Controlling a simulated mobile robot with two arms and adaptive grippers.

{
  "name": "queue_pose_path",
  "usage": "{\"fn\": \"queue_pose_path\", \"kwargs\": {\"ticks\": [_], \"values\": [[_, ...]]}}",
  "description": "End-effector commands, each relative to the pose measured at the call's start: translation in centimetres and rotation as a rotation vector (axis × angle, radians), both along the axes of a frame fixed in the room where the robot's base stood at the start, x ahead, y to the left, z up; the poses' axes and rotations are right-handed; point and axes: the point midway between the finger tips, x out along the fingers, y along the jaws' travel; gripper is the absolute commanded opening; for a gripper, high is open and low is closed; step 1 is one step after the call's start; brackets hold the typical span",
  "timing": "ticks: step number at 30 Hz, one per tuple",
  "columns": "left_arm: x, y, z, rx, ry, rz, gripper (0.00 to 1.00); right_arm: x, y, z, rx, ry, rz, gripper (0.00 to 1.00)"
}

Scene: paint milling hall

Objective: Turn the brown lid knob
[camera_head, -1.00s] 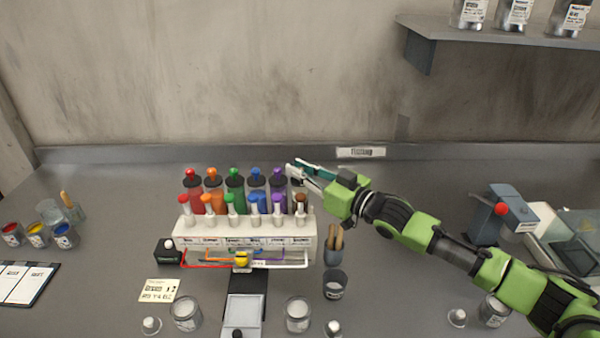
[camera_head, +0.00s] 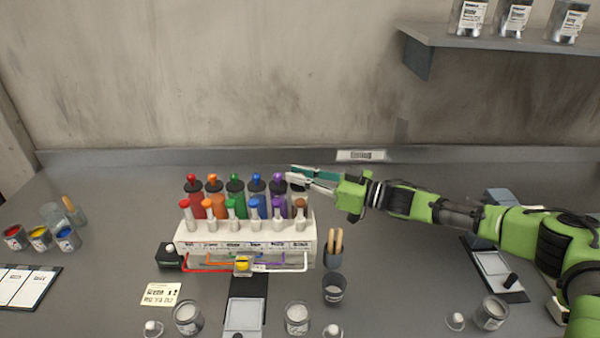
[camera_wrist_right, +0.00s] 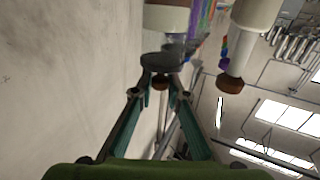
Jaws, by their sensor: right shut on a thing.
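My right gripper (camera_head: 293,175) reaches in from the right to the back right end of the row of colored paint canisters. In the right wrist view its two fingertips (camera_wrist_right: 160,84) close around the brown lid knob (camera_wrist_right: 160,81), which sits on a dark round lid (camera_wrist_right: 160,62). In the head view the gripper covers the knob; only part of the dark lid (camera_head: 298,187) shows under the fingers. My left gripper is not in view.
A white rack (camera_head: 300,231) holds a front row of white dispensers with colored tops, including a brown-topped one (camera_head: 300,203). The purple knob (camera_head: 278,178) is just left of my fingers. A brush holder (camera_head: 333,257) and dark cup (camera_head: 334,288) stand right of the rack.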

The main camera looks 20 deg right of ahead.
Motion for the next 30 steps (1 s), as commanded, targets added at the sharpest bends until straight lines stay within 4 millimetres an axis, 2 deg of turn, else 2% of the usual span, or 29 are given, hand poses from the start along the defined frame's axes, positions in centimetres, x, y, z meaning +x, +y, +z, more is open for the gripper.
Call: {"fn": "queue_pose_path", "kwargs": {"ticks": [21,22,24,30], "values": [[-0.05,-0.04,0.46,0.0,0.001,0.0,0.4,0.11,0.0,0.22,0.002,-0.003,0.035,0.0],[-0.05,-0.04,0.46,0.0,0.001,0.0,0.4,0.11,0.0,0.22,0.002,-0.003,0.036,0.2],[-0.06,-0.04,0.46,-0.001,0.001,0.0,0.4,0.1,0.01,0.22,0.002,-0.003,0.036,0.32],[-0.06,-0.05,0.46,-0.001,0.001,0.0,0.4,0.05,0.04,0.11,0.001,-0.002,0.037,0.32]]}}
